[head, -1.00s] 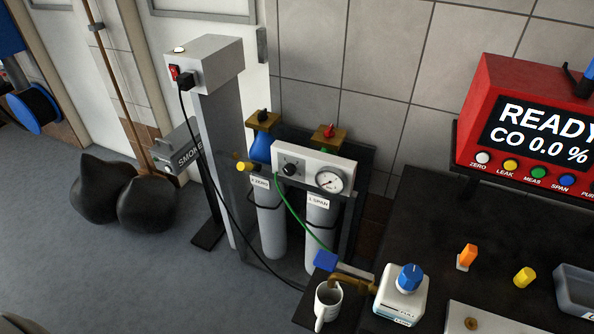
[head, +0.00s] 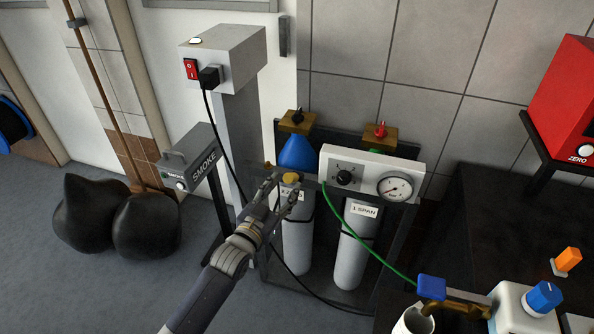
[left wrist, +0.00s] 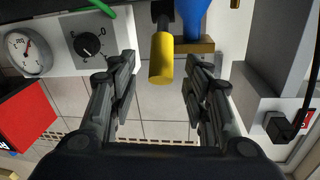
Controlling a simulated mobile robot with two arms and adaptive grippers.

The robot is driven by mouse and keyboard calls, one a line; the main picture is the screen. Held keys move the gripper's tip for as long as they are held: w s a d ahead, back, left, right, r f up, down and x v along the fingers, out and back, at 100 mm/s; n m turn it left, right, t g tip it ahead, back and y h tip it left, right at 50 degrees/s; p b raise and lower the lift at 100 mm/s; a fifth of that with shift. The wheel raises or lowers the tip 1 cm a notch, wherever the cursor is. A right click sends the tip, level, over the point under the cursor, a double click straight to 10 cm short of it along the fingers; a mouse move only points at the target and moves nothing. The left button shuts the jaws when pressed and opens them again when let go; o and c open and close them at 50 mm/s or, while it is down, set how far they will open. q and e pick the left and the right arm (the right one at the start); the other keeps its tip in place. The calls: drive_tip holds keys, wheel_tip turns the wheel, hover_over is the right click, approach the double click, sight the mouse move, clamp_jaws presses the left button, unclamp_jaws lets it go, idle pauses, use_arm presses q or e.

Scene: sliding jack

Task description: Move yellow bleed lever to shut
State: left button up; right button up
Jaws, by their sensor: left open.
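The yellow bleed lever (head: 290,178) shows below the blue bulb-shaped part on the left bottle, at the rail of the bottle stand. In the left wrist view the lever (left wrist: 162,58) is a yellow cylinder with its end towards the camera and a dark stem behind. My left gripper (head: 288,194) is open at the lever. In the left wrist view its fingers (left wrist: 157,80) stand on either side of the lever, with a gap on both sides. I cannot read the lever's shut mark. My right gripper is not in view.
A white panel with a black knob and gauge (head: 370,178) sits just right of the lever. A grey column (head: 238,140) with a black cable stands left. A green hose (head: 370,246) runs down from the panel. A dark bench (head: 485,225) is at the right.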

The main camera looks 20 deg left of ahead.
use_arm(q)
drive_tip(key=w, duration=0.5)
drive_tip(key=w+d, duration=0.1)
drive_tip(key=w, duration=0.2)
drive_tip(key=shift+d, duration=0.1)
drive_tip(key=shift+w+f, duration=0.1)
drive_tip(key=shift+w, duration=0.35)
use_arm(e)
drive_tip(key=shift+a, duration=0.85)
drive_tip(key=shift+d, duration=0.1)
use_arm(q)
drive_tip(key=shift+d, duration=0.1)
drive_tip(key=shift+c, duration=0.7)
clamp_jaws()
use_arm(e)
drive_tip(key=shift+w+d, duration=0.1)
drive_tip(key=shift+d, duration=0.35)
